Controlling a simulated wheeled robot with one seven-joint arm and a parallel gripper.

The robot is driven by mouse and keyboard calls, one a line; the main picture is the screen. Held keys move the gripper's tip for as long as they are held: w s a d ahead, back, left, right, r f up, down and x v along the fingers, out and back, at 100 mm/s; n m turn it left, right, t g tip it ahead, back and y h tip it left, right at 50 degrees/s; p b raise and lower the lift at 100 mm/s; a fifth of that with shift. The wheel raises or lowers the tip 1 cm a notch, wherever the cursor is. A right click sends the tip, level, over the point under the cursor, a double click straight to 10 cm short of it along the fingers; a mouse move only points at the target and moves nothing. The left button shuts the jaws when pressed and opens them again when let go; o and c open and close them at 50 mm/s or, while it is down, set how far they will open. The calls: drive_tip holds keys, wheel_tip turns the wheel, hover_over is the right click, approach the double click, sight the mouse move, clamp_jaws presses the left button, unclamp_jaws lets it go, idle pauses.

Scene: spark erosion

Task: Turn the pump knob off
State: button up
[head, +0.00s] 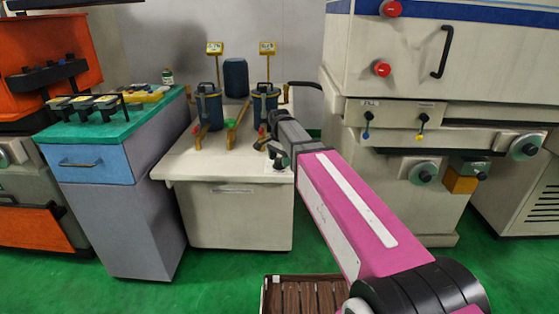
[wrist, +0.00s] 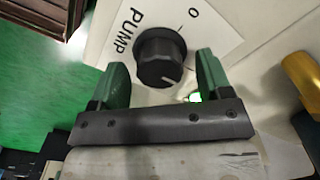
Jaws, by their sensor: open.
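The pump knob (wrist: 160,57) is black and round with a pale pointer line, on a white plate (wrist: 112,45) marked PUMP, with an O and a short tick mark. In the wrist view the pointer line faces the lower right, away from the O. My gripper (wrist: 163,82) is open, with one green finger on each side of the knob; I cannot tell whether they touch it. In the head view my gripper (head: 277,163) is at the front right of the white cabinet (head: 240,215), where a small dark knob shows beneath it.
Two blue filter canisters (head: 210,107) with yellow gauges and brass pipes stand on the cabinet top. A green-topped workbench (head: 110,125) is to the left. A large white machine (head: 400,85) is to the right. A slatted wooden pallet (head: 305,295) lies on the green floor.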

drive_tip(key=shift+f, duration=0.25)
drive_tip(key=c, duration=0.9)
drive_tip(key=shift+c, duration=0.2)
